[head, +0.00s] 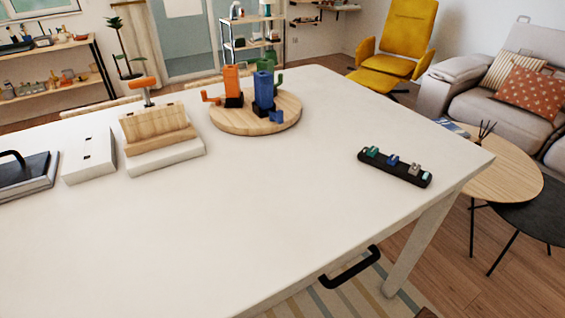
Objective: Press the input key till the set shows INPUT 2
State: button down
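A black bar (383,174) lies at the right part of the white table, with several small coloured pieces on top, teal, blue, grey and pale green. I cannot tell whether any of them is the input key. No screen and no lettering reading INPUT can be made out in the head view. My gripper does not show in this view.
The white table (240,210) is clear in its middle and front. A round wooden board (228,124) holds orange, blue and green pieces. A wooden stand (160,140), a white box (88,158) and a dark handled object (30,172) stand left. A black handle (350,268) juts from the front.

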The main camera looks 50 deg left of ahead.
aim_at(394, 159)
jog(key=k+l+u, duration=0.15)
jog(key=u, duration=0.25)
jog(key=k+u, duration=0.6)
jog(key=u, duration=0.15)
jog(key=z, duration=2.7)
jog(key=u, duration=2.7)
